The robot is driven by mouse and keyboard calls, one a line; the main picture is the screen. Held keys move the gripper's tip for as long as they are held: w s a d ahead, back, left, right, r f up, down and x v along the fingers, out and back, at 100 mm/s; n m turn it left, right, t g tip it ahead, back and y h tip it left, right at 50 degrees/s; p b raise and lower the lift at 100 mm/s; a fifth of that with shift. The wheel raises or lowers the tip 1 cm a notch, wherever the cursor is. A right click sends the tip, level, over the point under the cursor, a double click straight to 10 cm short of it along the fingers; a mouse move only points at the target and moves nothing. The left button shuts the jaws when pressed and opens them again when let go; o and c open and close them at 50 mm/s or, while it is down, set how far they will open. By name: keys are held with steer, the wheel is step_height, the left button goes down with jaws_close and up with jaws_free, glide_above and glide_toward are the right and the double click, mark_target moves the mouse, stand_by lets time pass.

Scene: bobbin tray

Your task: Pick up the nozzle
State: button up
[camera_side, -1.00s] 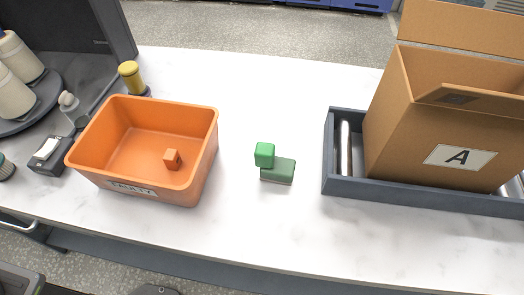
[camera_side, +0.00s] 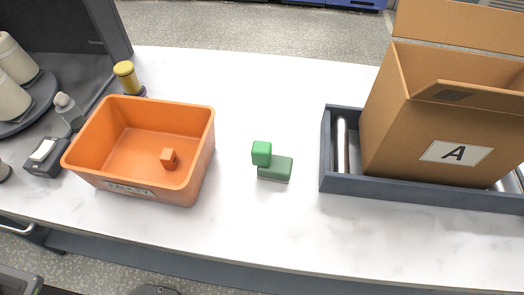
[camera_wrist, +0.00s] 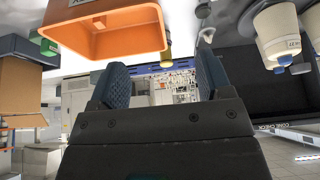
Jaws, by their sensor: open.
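No piece is clearly marked as the nozzle. A small grey-white piece with a rounded top (camera_side: 66,106) stands at the left in the side view, left of the orange bin; it may be the nozzle, but I cannot tell. A similar pale piece (camera_wrist: 206,34) shows at the upper right in the wrist view.
An orange bin (camera_side: 150,118) labelled FAULTY holds a small orange block (camera_side: 169,158). A yellow-topped piece (camera_side: 126,76) stands behind it. White bobbins (camera_side: 12,98) stand at the far left. A cardboard box (camera_side: 400,125) marked A sits in a grey roller tray (camera_side: 327,150). The table centre is mostly clear.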

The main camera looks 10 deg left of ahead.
steer(key=w+d+r, duration=0.4)
steer(key=w+d, duration=0.3)
steer(key=w, duration=0.1)
steer(key=g, duration=0.1)
glide_above(261, 149)
steer(key=s, duration=0.5)
step_height(261, 149, down, 12)
steer(key=x, duration=0.7)
steer(key=shift+w+f, duration=0.3)
steer(key=shift+w, duration=0.05)
steer(key=shift+x, duration=2.7)
steer(key=shift+w+r, duration=0.1)
steer(key=shift+w, duration=0.05)
steer(key=c, duration=1.1)
